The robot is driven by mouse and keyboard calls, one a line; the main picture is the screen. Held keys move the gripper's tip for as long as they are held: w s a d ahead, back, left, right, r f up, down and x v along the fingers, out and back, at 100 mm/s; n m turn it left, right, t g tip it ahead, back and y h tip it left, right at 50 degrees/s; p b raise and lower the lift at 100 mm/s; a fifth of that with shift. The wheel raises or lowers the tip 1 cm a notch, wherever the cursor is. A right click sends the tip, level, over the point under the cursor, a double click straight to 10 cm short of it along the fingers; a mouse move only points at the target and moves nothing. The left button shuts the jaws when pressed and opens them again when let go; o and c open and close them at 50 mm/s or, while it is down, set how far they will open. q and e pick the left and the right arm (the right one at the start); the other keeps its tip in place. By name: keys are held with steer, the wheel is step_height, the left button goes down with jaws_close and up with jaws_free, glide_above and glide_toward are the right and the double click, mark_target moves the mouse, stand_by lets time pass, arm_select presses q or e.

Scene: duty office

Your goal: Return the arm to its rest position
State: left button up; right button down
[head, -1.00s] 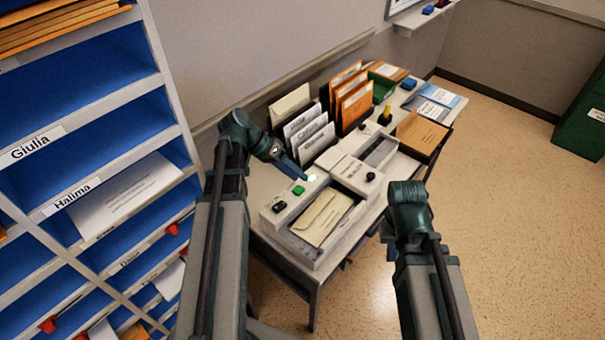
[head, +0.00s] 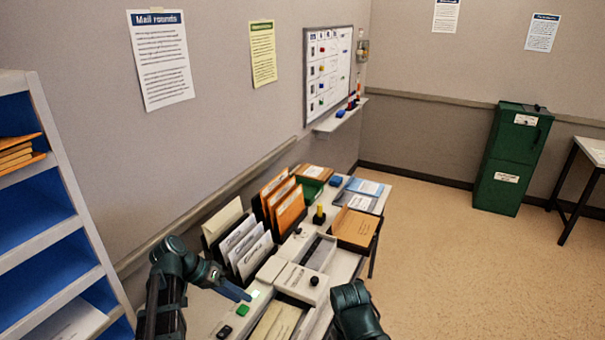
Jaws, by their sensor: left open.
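My left arm comes in from the lower left, and its gripper (head: 236,293) is over the left part of the desk. The gripper points right, near a small pale lit spot and a green button (head: 242,310) on the machine. I see nothing held in it. My right arm shows only as a dark green joint (head: 356,312) at the bottom, in front of the desk; its gripper is not visible. The machine's tray holds an envelope (head: 277,325), cut off by the lower edge.
Upright racks hold white envelopes (head: 243,245) and orange envelopes (head: 287,203) along the wall. A box with a brown envelope (head: 356,227) is on the desk's right. A pigeonhole shelf (head: 72,230) stands left. A green cabinet (head: 512,160) stands far right, with open floor before it.

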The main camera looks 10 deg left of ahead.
arm_select(q)
steer(key=s+d+f+g+y, duration=0.1)
steer(key=s+d+y, duration=0.3)
steer(key=d, duration=0.5)
steer(key=s+d+f+m+g+y, duration=0.1)
steer(key=s+d+f+y, duration=0.3)
steer(key=s+d, duration=0.3)
steer(key=shift+s+d+y, duration=0.3)
steer(key=shift+d+y, duration=0.3)
steer(key=shift+d, duration=0.55)
steer(key=shift+a, duration=0.1)
